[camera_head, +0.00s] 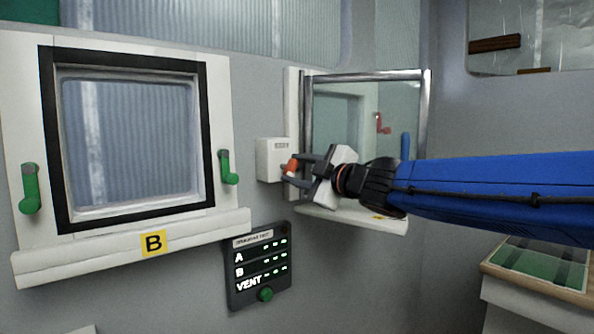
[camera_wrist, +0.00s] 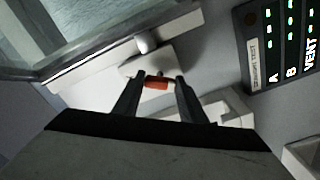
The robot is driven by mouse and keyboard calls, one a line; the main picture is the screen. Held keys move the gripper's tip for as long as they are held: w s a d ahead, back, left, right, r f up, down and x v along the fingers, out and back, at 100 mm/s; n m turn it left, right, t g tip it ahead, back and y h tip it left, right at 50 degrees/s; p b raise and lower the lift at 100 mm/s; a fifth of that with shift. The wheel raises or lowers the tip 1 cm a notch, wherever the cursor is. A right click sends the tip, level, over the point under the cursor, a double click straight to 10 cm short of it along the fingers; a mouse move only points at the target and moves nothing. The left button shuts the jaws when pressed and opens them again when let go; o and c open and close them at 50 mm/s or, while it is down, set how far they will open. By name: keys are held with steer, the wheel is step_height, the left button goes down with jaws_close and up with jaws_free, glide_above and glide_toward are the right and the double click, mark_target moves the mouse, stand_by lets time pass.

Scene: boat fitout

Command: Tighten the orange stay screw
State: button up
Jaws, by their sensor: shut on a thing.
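The orange stay screw (camera_head: 292,167) sits at the white box (camera_head: 270,160) on the wall, beside the open hinged window's frame. My gripper (camera_head: 287,169) reaches in from the right and is shut on the screw. In the wrist view the orange screw (camera_wrist: 156,83) lies between the two dark fingertips (camera_wrist: 157,79), which touch its sides. The screw's far side and its seat are partly hidden by the fingers.
Window B (camera_head: 130,140) is on the left with green handles (camera_head: 30,188) on both sides. A dark panel (camera_head: 260,265) marked A, B and VENT is below the box. The glazed sash (camera_head: 365,130) stands close behind my gripper. A bench (camera_head: 540,265) is at lower right.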

steer(key=shift+f+m, duration=0.2)
steer(key=shift+m, duration=4.7)
steer(key=o, duration=1.1)
steer(key=shift+c, duration=0.2)
steer(key=shift+s, duration=0.1)
steer(key=shift+s+d+r, duration=0.15)
steer(key=shift+s+d, duration=0.15)
steer(key=shift+s, duration=0.05)
steer(key=v, duration=1.6)
steer(key=shift+s, duration=0.2)
